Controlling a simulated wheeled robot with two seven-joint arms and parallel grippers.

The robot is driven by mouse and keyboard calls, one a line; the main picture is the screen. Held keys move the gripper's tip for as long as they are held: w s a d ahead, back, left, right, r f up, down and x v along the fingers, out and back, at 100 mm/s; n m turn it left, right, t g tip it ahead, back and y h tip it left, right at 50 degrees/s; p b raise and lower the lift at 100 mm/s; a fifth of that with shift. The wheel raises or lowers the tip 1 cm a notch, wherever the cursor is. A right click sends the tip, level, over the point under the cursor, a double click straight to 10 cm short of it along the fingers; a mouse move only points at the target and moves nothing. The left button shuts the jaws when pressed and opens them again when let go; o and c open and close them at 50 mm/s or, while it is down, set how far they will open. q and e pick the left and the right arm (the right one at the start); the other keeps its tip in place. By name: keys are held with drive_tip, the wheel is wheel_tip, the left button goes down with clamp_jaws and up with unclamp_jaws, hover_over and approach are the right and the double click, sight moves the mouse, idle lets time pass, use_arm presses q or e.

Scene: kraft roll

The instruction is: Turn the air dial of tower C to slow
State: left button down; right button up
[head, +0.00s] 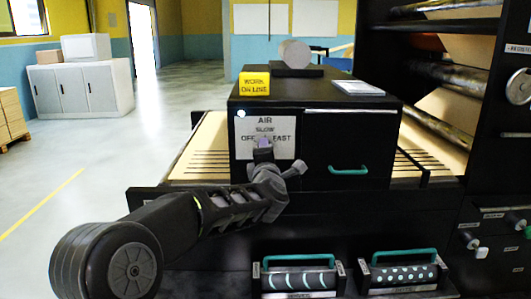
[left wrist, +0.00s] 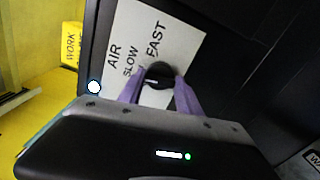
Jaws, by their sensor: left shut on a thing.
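The air dial's white plate (head: 283,136) is on the front of the black box, left of its teal handle, with the words AIR, SLOW, OFF and FAST. The left wrist view shows the plate (left wrist: 185,45) tilted, with OFF hidden. The dial (left wrist: 160,72) is a black round knob with a small white mark; in the head view it is hidden behind my gripper. My left gripper (head: 263,150) reaches the plate from below. Its purple fingers (left wrist: 155,88) are shut on the dial from both sides. My right gripper is in neither view.
A yellow WORK ON LINE sign (head: 254,84), a roll (head: 294,53) and a paper pad (head: 359,88) are on the box top. A teal drawer handle (head: 348,170) is right of the plate. Two teal-handled patterned rollers (head: 300,281) (head: 403,276) sit low in front.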

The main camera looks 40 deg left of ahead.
use_arm(q)
drive_tip(key=shift+m, duration=0.8)
drive_tip(key=c, duration=0.8)
unclamp_jaws()
drive_tip(key=b+v, duration=0.1)
drive_tip(key=v, duration=0.7)
drive_tip(key=shift+w, duration=0.1)
